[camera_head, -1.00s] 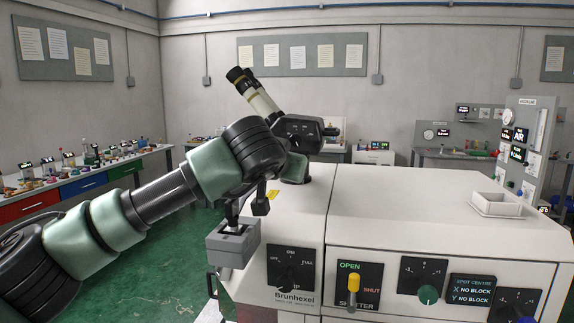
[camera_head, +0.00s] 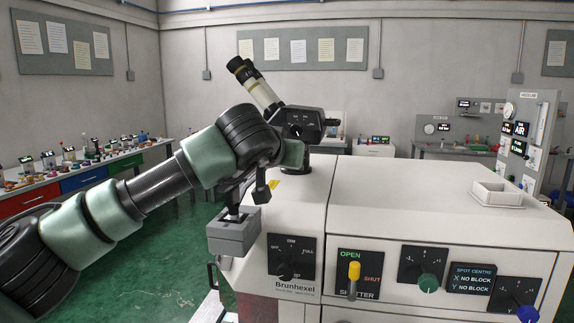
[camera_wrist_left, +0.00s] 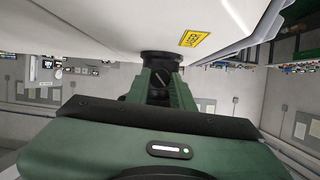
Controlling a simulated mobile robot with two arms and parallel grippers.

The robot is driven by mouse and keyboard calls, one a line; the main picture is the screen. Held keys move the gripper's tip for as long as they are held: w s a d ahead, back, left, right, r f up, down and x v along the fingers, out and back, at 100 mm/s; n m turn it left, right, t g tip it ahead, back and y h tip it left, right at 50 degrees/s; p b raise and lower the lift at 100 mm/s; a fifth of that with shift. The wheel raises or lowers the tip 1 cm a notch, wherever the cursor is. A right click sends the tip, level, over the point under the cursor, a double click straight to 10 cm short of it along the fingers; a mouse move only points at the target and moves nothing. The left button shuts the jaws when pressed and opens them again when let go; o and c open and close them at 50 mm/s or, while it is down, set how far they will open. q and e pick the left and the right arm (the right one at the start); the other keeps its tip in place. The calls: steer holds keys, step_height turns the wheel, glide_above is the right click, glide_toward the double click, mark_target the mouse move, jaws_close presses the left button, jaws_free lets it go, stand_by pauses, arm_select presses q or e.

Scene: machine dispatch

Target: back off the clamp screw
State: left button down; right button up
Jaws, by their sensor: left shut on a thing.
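A microscope-like head with a cream and black eyepiece tube (camera_head: 262,95) and a dark body (camera_head: 308,122) stands at the back left of the machine top. My left arm reaches in from the left to its base; my left gripper (camera_head: 292,153) is low beside the column, its fingertips hidden in the head view. In the left wrist view the green fingers of my left gripper (camera_wrist_left: 160,90) are shut around a small dark slotted part, seemingly the clamp screw (camera_wrist_left: 160,77), just in front of the dark round column (camera_wrist_left: 160,57). My right gripper is not in view.
The white machine (camera_head: 420,195) has a front panel with a yellow shutter lever (camera_head: 354,270) and several knobs. A grey slotted block (camera_head: 233,236) sits at its left front corner, under my wrist. A white open tray (camera_head: 497,195) is on top at right.

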arm_select(q)
steer(key=n+h+b, duration=0.1)
steer(key=n+b, duration=0.1)
steer(key=b, duration=0.1)
steer(key=shift+a+f+h, duration=0.15)
steer(key=shift+a+h, duration=0.05)
steer(key=shift+h, duration=0.2)
steer(key=shift+n+h+b, duration=0.5)
steer(key=shift+n+b, duration=0.2)
steer(key=shift+n, duration=0.2)
steer(key=c, duration=1.2)
jaws_free()
steer(key=shift+w, duration=0.1)
steer(key=shift+s+a+b, duration=0.2)
steer(key=shift+s+b, duration=0.1)
steer(key=shift+s, duration=0.1)
steer(key=b+v, duration=0.2)
steer(key=v, duration=0.5)
steer(key=shift+r, duration=0.2)
